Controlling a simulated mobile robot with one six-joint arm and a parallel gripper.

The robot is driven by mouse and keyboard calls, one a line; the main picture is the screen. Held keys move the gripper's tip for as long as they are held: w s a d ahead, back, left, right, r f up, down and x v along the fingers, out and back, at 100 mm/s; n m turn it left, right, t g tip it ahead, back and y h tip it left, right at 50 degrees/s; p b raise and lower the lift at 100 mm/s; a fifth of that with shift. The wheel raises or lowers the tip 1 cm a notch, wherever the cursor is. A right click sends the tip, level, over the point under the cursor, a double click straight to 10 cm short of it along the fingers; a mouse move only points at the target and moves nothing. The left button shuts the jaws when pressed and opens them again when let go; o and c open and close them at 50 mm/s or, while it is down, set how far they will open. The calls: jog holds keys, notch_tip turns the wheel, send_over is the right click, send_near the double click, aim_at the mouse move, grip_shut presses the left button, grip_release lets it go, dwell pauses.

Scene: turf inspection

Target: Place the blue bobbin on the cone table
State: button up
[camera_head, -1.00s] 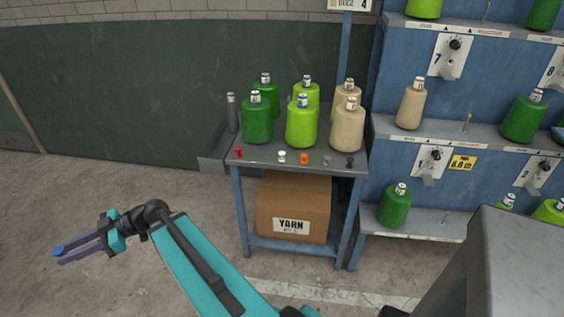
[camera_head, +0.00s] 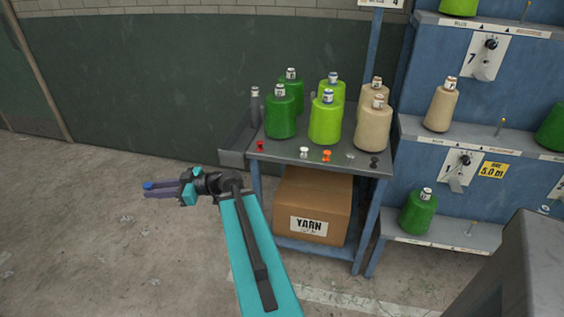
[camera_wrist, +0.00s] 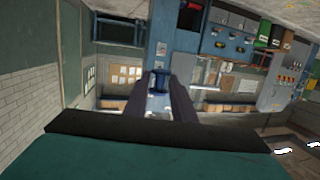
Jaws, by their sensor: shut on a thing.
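The blue bobbin (camera_head: 150,186) is a small blue piece at the tips of my gripper (camera_head: 150,190). It also shows between the finger ends in the wrist view (camera_wrist: 159,82). My gripper is shut on it and holds it in the air over the concrete floor, left of the cone table and apart from it. The cone table (camera_head: 330,157) is a grey-topped stand with blue legs. Green, lime and beige yarn cones stand on it, with a row of small bobbins along its front: red (camera_head: 260,146), white (camera_head: 304,152), orange (camera_head: 327,155), grey and black.
A cardboard YARN box (camera_head: 312,202) sits on the table's lower shelf. A blue rack (camera_head: 425,90) with cones and pegs stands close on the right. A grey block (camera_head: 525,270) is at lower right. A dark green wall is behind; the floor at left is clear.

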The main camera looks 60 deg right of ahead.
jog(key=s+d+f+m+t+h+b, duration=0.1)
jog(key=s+d+m+h+b, duration=0.4)
jog(key=d, duration=0.7)
jog(key=s+d+f+m+t+h+b, duration=0.1)
jog(key=s+d+h, duration=0.2)
jog(key=s+d, duration=0.7)
jog(key=s+d+f+m+g+h+b, duration=0.1)
jog(key=s+d+m+h+b, duration=0.3)
jog(key=s+d, duration=1.3)
jog(key=d+m+h, duration=0.1)
jog(key=d+h, duration=0.1)
jog(key=h, duration=0.1)
jog(key=shift+d+f+b, duration=0.15)
jog(key=shift+d+b, duration=0.15)
jog(key=shift+d, duration=0.1)
jog(key=shift+s, duration=0.1)
jog(key=b, duration=0.2)
send_over(286, 157)
jog(key=shift+s+a+f, duration=0.1)
jog(key=shift+s+f, duration=0.05)
jog(key=shift+f, duration=0.55)
